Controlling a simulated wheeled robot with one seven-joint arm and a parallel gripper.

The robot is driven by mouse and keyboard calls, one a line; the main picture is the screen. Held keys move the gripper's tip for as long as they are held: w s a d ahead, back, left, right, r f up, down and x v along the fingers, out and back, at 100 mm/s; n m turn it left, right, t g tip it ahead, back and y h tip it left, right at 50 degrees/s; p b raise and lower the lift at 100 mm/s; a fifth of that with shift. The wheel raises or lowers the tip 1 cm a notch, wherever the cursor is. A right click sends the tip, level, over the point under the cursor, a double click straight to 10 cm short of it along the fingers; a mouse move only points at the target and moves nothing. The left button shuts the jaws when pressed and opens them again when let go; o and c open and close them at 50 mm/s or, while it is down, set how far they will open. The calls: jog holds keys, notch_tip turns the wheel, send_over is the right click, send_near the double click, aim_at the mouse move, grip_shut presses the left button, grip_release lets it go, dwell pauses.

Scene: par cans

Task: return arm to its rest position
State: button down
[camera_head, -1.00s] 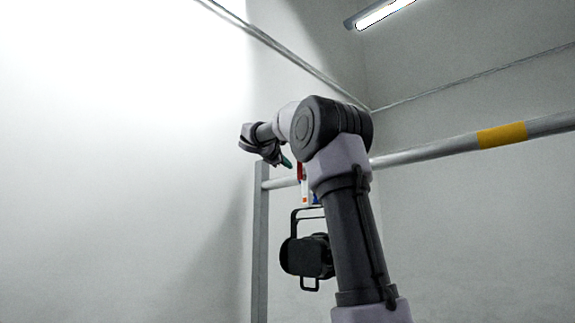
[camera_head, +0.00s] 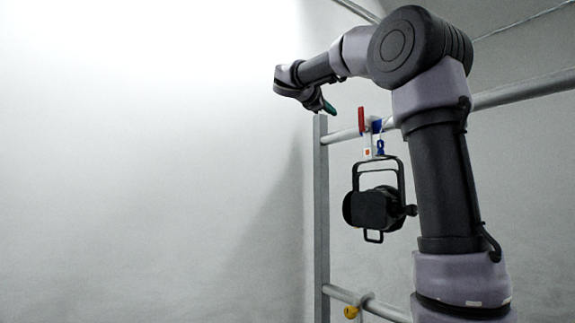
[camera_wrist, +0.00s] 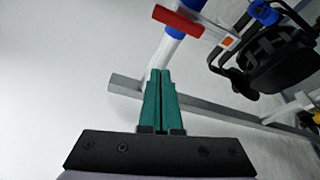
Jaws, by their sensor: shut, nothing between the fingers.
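My gripper (camera_head: 329,107) is at the end of my raised arm, just above and left of the red clamp handle in the head view. In the wrist view its green fingers (camera_wrist: 161,76) are together with nothing between them. They point toward the grey upright and rail, apart from the clamp as far as I can tell. My arm rises on the right side of the head view and bends over to the left.
A black par can (camera_head: 373,208) hangs in its yoke from the upper rail (camera_head: 342,136) by a clamp with a red handle (camera_head: 361,121). A grey upright post (camera_head: 321,220) stands left of it. A yellow-knobbed clamp (camera_head: 351,312) sits on a lower rail. Left is open, before a white wall.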

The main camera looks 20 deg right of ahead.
jog(key=shift+f, duration=0.1)
jog(key=s+f+m+g+y, duration=0.15)
jog(key=s+f+y, duration=0.35)
jog(key=f, duration=0.5)
jog(key=s+f+m+g+y, duration=0.1)
jog(key=s+f+m+y, duration=0.2)
jog(key=s+f, duration=0.5)
jog(key=s+a+f+m+y, duration=0.3)
jog(key=s+a+f+m, duration=0.2)
jog(key=f, duration=0.5)
jog(key=s+a+f+m+y, duration=0.4)
jog(key=s+a+f, duration=0.3)
jog(key=s+f, duration=0.3)
jog(key=shift+s+a+f+m+g, duration=0.2)
jog(key=shift+f+m+g, duration=0.2)
jog(key=shift+m, duration=0.45)
